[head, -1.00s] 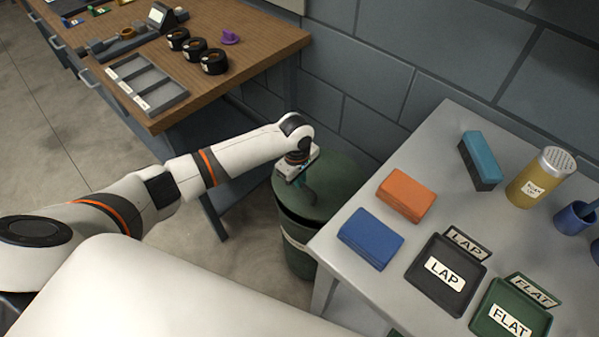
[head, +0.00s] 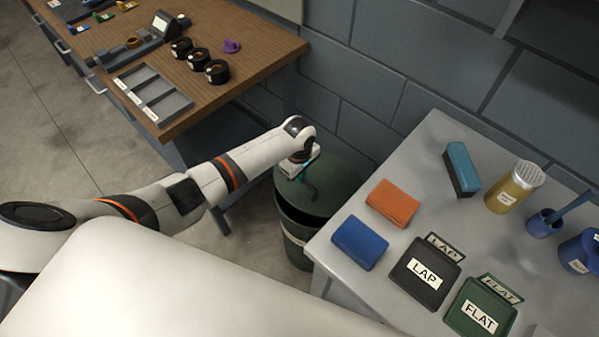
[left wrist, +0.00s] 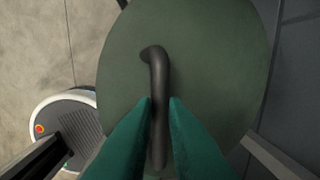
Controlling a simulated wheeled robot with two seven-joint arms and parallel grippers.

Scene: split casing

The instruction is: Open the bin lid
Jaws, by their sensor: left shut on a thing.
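The green round bin (head: 294,240) stands on the floor between the wooden bench and the grey table. Its green lid (head: 338,192) sits over the top, with a dark gap showing under its near edge. In the left wrist view the lid (left wrist: 215,60) fills the middle, with a dark bar handle (left wrist: 156,65) across it. My left gripper (left wrist: 160,105) is shut on this handle, its green fingers on either side of the bar. In the head view the left gripper (head: 308,182) is above the lid, partly hidden by its own wrist. My right gripper is not in view.
The grey table (head: 400,160) stands close on the bin's right, bearing an orange block (head: 392,203), a blue block (head: 360,243) and labelled trays. The wooden bench (head: 250,55) is at the upper left. A block wall (head: 365,85) rises behind the bin.

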